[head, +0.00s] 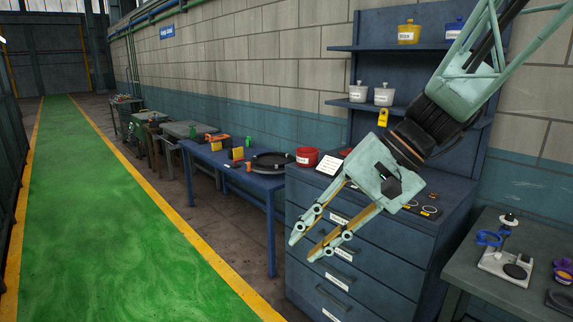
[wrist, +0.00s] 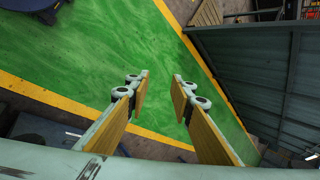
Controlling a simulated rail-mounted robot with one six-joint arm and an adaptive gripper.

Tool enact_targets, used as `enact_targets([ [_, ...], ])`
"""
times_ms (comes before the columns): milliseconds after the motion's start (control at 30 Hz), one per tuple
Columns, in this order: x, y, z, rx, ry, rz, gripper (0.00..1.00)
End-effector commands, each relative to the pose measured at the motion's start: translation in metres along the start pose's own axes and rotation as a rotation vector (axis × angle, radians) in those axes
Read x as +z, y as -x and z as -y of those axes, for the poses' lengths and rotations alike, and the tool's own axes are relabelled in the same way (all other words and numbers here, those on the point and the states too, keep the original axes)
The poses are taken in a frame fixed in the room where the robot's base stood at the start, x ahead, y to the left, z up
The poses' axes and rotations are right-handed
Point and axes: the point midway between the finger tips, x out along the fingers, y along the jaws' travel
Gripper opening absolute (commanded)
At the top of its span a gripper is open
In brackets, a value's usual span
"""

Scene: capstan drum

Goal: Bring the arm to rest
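My gripper (head: 302,248) is in the right half of the head view, pointing down and to the left. Its pale green arm reaches in from the top right corner. The two fingers are apart with nothing between them. In the wrist view my gripper (wrist: 160,82) also shows open and empty, with the green floor beyond the fingertips. In the head view the gripper is in front of the blue drawer cabinet (head: 310,275) and covers part of it. I cannot tell whether any part of it touches the cabinet.
A blue table (head: 205,153) with a black round tray (head: 272,161) stands left of the cabinet. A red pot (head: 307,157) is on the cabinet top. Shelves (head: 400,50) hold several pots. A grey bench (head: 475,265) is at right. The green walkway (head: 100,220) is clear.

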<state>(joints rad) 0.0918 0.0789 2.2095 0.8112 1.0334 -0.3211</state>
Motion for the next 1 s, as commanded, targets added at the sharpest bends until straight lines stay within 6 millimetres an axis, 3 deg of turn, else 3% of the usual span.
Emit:
enact_targets([
  [300, 0.047, 0.022, -0.019, 0.103, 0.065, -0.03, 0.21],
  [1000, 0.131, 0.07, -0.075, 0.327, 0.198, -0.133, 0.21],
])
